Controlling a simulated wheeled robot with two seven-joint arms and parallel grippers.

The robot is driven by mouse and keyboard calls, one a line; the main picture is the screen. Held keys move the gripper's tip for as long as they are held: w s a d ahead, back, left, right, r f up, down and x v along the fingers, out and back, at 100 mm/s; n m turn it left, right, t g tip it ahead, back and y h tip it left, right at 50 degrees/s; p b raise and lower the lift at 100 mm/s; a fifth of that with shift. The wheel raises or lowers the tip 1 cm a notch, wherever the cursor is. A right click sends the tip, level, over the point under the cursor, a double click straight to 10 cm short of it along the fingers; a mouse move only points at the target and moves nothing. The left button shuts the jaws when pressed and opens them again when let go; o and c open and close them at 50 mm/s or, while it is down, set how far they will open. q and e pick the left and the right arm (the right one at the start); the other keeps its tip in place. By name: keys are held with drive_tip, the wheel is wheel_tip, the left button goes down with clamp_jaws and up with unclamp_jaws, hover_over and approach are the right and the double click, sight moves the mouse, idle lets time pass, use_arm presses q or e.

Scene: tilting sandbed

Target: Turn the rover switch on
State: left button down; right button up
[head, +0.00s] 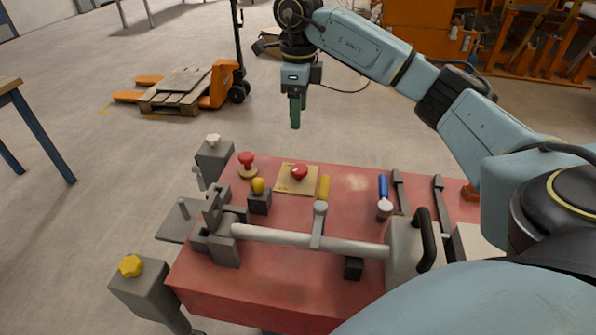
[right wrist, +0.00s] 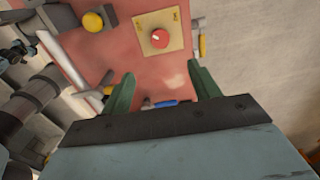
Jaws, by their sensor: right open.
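A tan square plate (head: 283,186) with a red knob (head: 299,172) on it lies near the far edge of the red bench top; I take this knob to be the rover switch. In the right wrist view the red knob (right wrist: 160,38) sits on the plate (right wrist: 172,20), with small marks too blurred to read. The knob's setting cannot be told. My right gripper (head: 295,112) points down, high above and beyond the bench's far edge, apart from the knob. In the right wrist view its green fingers (right wrist: 163,85) are spread and empty. My left gripper is not in view.
The red bench (head: 270,275) carries a second red knob (head: 247,160), a yellow knob (head: 258,185), a yellow-handled tool (head: 323,188), a blue-handled tool (head: 383,187) and a long grey bar (head: 280,236) across the front. An orange pallet jack (head: 222,82) stands on the floor behind.

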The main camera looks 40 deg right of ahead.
sight(299, 168)
wheel_tip(299, 168, down, 16)
drive_tip(key=b, duration=0.3)
drive_tip(key=shift+r, duration=0.25)
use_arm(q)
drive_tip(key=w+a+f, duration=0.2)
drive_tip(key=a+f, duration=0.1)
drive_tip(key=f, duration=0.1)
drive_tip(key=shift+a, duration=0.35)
use_arm(e)
drive_tip(key=shift+s+f, duration=0.1)
drive_tip(key=shift+f, duration=0.05)
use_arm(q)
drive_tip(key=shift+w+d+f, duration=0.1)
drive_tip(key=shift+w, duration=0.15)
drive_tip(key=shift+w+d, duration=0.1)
use_arm(e)
drive_tip(key=c, duration=1)
